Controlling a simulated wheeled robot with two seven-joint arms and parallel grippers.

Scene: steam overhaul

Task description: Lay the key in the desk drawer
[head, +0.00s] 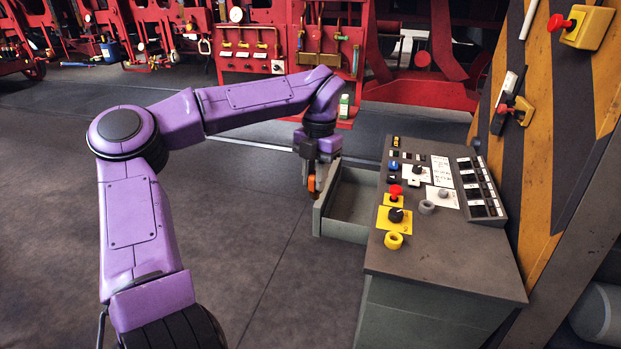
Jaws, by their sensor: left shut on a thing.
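The desk drawer (340,229) is pulled open from the left side of the grey control desk (440,262). The part of its inside that I can see looks empty. My left gripper (315,185) points down at the drawer's outer left end, close to its rim. It is shut on a small orange thing (312,183), which I take to be the key; its shape is mostly hidden by the fingers. I cannot tell whether it is over the drawer or just outside it. My right gripper is not in view.
A striped pillar (560,120) stands at the right. Red machinery (250,45) lines the back. The floor left of the desk is clear.

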